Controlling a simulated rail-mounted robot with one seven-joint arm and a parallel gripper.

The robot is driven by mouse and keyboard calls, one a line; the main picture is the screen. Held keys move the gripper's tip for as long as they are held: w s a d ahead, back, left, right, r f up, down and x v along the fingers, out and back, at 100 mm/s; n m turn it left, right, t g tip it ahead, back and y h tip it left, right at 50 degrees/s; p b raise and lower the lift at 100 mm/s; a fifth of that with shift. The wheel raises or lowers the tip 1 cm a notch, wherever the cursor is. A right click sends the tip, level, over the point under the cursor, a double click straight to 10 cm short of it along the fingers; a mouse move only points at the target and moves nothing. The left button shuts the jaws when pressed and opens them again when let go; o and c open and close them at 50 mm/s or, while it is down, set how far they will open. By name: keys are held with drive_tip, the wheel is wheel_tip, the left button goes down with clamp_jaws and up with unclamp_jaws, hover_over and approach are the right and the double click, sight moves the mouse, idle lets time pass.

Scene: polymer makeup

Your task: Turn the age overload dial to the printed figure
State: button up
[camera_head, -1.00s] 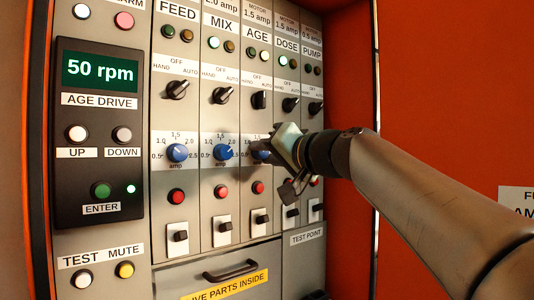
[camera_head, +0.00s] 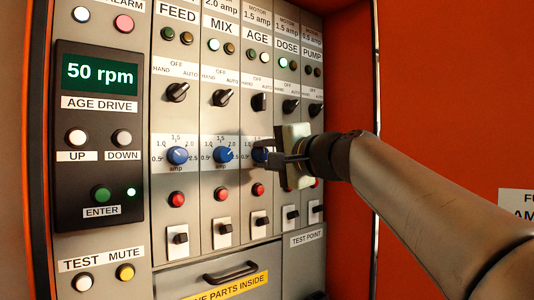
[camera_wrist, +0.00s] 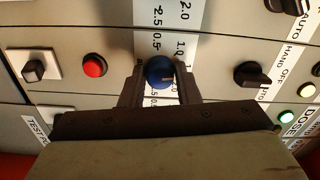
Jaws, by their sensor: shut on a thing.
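The age overload dial (camera_wrist: 159,71) is a blue knob under the AGE label (camera_head: 258,55). In the wrist view it sits between both fingers of my gripper (camera_wrist: 158,76), which is shut on it. A pale pointer mark shows on the knob's lower right; its exact reading is hard to tell. In the head view my gripper (camera_head: 266,160) covers most of the dial and its scale. The printed plate (camera_head: 258,17) above AGE reads "MOTOR 1.5 amp".
The mix dial (camera_head: 223,154) is close on the left, with the feed dial (camera_head: 177,155) beyond. A black selector (camera_head: 259,101) is above the age dial; a red button (camera_head: 260,190) and black switch (camera_head: 260,218) are below. The drive display (camera_head: 100,73) reads 50 rpm.

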drive_tip(key=shift+m, duration=0.6)
drive_tip(key=o, duration=1)
drive_tip(key=shift+c, duration=0.2)
drive_tip(key=b+v, duration=0.4)
drive_tip(key=v, duration=1.3)
drive_tip(key=shift+s+b, duration=0.2)
drive_tip(key=shift+b, duration=0.15)
drive_tip(key=shift+d, duration=0.15)
